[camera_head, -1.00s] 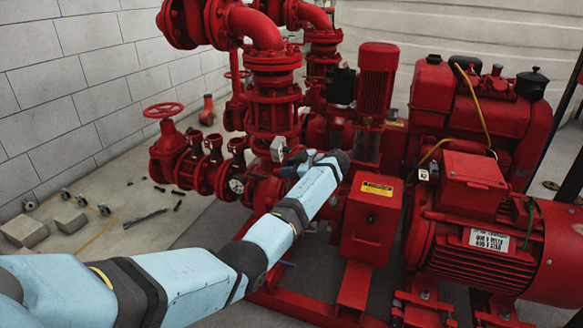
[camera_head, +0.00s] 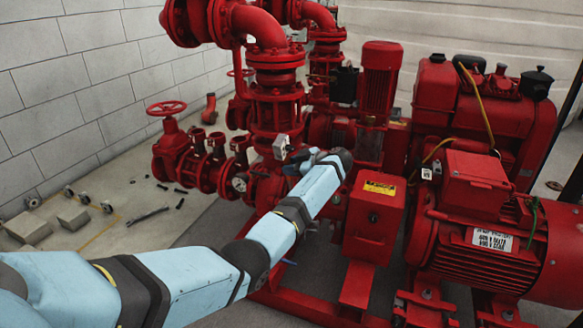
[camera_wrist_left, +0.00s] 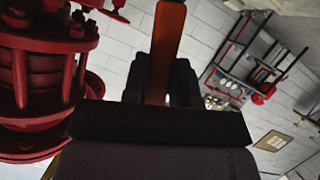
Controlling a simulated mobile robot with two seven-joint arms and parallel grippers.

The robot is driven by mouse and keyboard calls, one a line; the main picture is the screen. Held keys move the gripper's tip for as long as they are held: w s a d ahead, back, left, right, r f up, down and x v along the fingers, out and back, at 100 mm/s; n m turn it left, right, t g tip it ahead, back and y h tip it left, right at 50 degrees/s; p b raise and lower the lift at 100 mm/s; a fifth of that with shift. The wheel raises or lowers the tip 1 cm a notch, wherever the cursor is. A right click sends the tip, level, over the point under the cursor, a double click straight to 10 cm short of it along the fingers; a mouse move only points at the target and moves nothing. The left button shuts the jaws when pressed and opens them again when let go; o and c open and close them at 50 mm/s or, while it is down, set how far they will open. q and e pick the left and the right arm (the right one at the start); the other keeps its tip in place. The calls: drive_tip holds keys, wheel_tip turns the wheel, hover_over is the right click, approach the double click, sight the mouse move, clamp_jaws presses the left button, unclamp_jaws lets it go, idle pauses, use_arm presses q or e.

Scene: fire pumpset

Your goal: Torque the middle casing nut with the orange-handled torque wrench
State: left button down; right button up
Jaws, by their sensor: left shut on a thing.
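In the left wrist view, my left gripper (camera_wrist_left: 166,84) is shut on the orange handle (camera_wrist_left: 167,45) of the torque wrench. The handle runs up out of the top of that view, and the wrench's working end is not seen. In the head view, my left arm reaches in from the lower left to the red pump set (camera_head: 265,190). Its wrist is bent back in front of the pipework, and the gripper there is mostly hidden. I cannot make out the middle casing nut. My right gripper is in neither view.
A red motor (camera_head: 475,245) and a red box with a yellow label (camera_head: 373,220) stand right of the arm. A bolted red flange (camera_wrist_left: 40,40) is close by in the wrist view. Grey blocks (camera_head: 28,228) and small parts lie on the floor at left.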

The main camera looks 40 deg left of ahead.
use_arm(q)
drive_tip(key=shift+s+a+r, duration=0.1)
drive_tip(key=shift+s+a, duration=0.05)
drive_tip(key=shift+a, duration=0.5)
drive_tip(key=shift+s+a, duration=0.15)
drive_tip(key=shift+a, duration=0.5)
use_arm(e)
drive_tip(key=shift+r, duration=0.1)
use_arm(q)
drive_tip(key=shift+a, duration=0.1)
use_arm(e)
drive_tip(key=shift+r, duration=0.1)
